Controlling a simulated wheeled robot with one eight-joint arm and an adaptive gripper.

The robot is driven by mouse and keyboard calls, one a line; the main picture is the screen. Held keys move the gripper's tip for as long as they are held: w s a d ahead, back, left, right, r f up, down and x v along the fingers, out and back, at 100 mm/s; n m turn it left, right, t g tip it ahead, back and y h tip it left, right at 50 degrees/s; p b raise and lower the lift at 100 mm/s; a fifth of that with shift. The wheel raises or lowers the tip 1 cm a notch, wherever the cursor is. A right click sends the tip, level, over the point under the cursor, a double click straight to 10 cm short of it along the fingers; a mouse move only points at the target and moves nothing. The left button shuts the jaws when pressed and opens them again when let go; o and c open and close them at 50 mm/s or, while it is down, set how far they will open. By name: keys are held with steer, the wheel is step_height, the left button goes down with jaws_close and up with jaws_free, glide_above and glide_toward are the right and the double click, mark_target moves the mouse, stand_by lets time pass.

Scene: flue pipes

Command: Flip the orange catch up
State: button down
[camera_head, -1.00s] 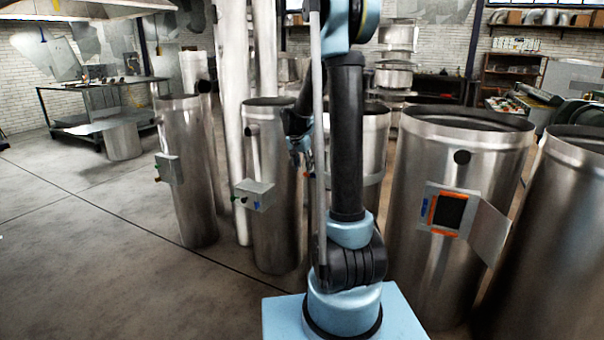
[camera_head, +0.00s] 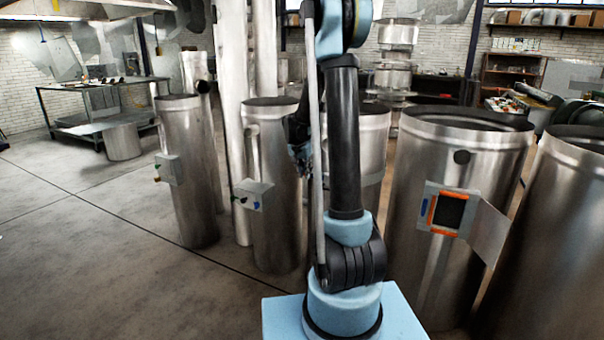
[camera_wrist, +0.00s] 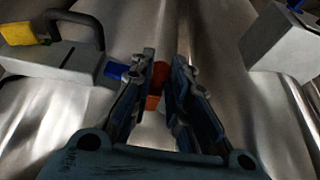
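The orange catch (camera_wrist: 156,84) shows in the wrist view as a small orange piece between my fingers, partly covered by them. My gripper (camera_wrist: 166,58) is open, with a gap between its fingertips. Whether either finger touches the orange piece I cannot tell. In the head view my gripper (camera_head: 303,158) is mostly hidden behind my arm, in front of the metal pipes, and the orange piece there is hidden.
Another grey box (camera_wrist: 285,42) with a blue part is at the wrist view's upper right. In the head view, a right-hand pipe (camera_head: 412,180) carries an open box with an orange frame (camera_head: 444,232) and a hinged door (camera_head: 488,232). Pipes stand close around my arm; the left floor is clear.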

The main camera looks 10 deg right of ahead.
steer(key=shift+r, duration=1.1)
steer(key=shift+w+a+r, duration=0.1)
steer(key=shift+w+r, duration=0.05)
steer(key=shift+r, duration=0.05)
steer(key=c, duration=1.5)
jaws_free()
steer(key=shift+r, duration=0.1)
steer(key=v, duration=1.1)
steer(key=shift+s+a+r, duration=0.1)
steer(key=shift+s+r, duration=0.1)
steer(key=shift+r, duration=0.1)
